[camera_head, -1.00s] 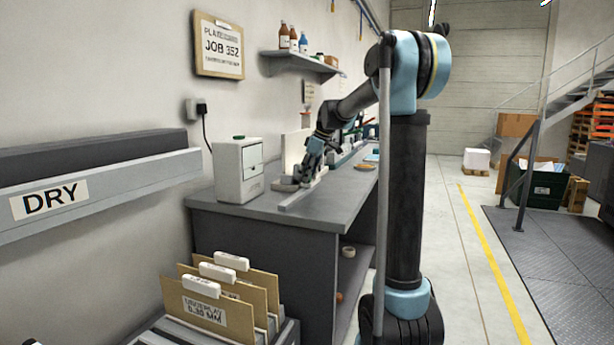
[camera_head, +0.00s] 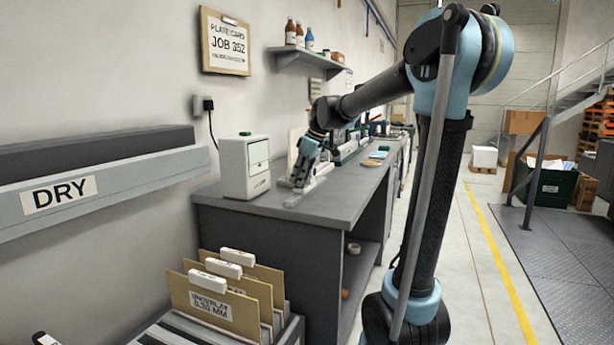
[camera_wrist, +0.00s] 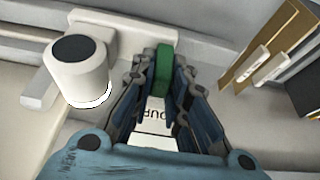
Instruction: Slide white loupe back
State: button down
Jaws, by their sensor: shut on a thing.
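The white loupe (camera_wrist: 80,68), a white cylinder with a dark round top, stands on a pale base at the left of the wrist view. A green tab (camera_wrist: 163,66) rises beside it, at the right end of that base. My gripper (camera_wrist: 160,82) is shut on the green tab, with the linked fingers on either side of it. A white label with partly hidden lettering reading "OUP" (camera_wrist: 155,117) shows between the fingers. In the head view my gripper (camera_head: 298,182) is low over the bench, and the loupe is hard to make out there.
Bottles sit on a wall shelf (camera_head: 308,55).

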jog(key=s+a, duration=0.1)
jog(key=s, duration=0.3)
jog(key=s+a, duration=0.1)
jog(key=s, duration=0.1)
jog(key=shift+s+a, duration=0.3)
jog(key=shift+a, duration=0.05)
jog(key=c, duration=1.6)
grip_release()
jog(key=shift+s, duration=0.15)
jog(key=shift+o, duration=0.2)
jog(key=v, duration=1.2)
jog(key=shift+d+f, duration=0.1)
